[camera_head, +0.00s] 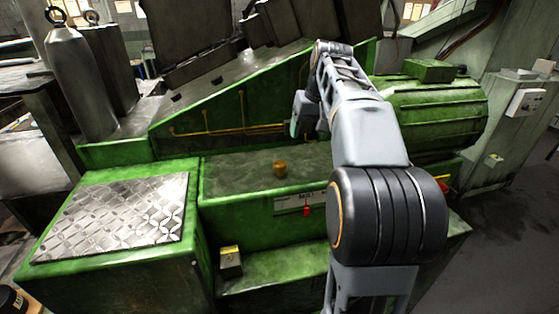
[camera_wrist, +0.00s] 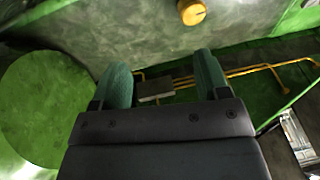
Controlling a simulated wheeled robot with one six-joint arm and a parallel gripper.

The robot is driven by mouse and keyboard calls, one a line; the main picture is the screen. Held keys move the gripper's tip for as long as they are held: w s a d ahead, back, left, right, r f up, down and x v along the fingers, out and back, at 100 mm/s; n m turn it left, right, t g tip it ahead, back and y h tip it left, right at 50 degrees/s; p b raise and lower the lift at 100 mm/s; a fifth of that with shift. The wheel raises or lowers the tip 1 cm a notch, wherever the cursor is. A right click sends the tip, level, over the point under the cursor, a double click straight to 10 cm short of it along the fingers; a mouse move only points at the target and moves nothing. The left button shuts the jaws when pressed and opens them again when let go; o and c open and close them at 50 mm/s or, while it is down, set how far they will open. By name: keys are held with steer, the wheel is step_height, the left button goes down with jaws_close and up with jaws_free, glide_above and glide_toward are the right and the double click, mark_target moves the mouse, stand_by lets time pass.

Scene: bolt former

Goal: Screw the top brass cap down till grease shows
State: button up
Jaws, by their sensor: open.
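A small round brass cap (camera_head: 280,168) stands upright on the grey-green ledge of the machine in the head view. A round brass-coloured cap (camera_wrist: 191,12) also shows at the top edge of the wrist view, partly cut off. My gripper (camera_wrist: 162,78) is open, with its two green-padded fingers apart and nothing held. The cap lies beyond the fingertips, apart from them. In the head view my arm's end is over the machine, left of my forearm, and the fingers are hard to make out. No grease can be made out around the cap.
Thin yellow pipes (camera_head: 228,129) run along the sloped green panel behind the ledge. They meet a small grey block (camera_wrist: 156,88) in the wrist view. A ribbed green motor housing (camera_head: 440,108) stands at right. A tread-plate box top (camera_head: 115,215) is at front left.

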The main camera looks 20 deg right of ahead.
mark_target(280, 163)
steer(key=w+a+f+n, duration=0.1)
steer(key=a+f+n, duration=0.1)
steer(key=f+n, duration=0.1)
steer(key=w+a+f+n+y, duration=0.1)
steer(key=w+f+n, duration=0.1)
steer(key=f+n, duration=0.2)
steer(key=w+a+f+n+t+y, duration=0.1)
steer(key=w+a+f+n, duration=0.1)
steer(key=f, duration=0.3)
steer(key=shift+w+a+f+n, duration=0.1)
steer(key=shift+a+n, duration=0.25)
steer(key=shift+n, duration=0.35)
steer(key=shift+c, duration=0.4)
steer(key=c, duration=0.9)
steer(key=shift+o, duration=0.2)
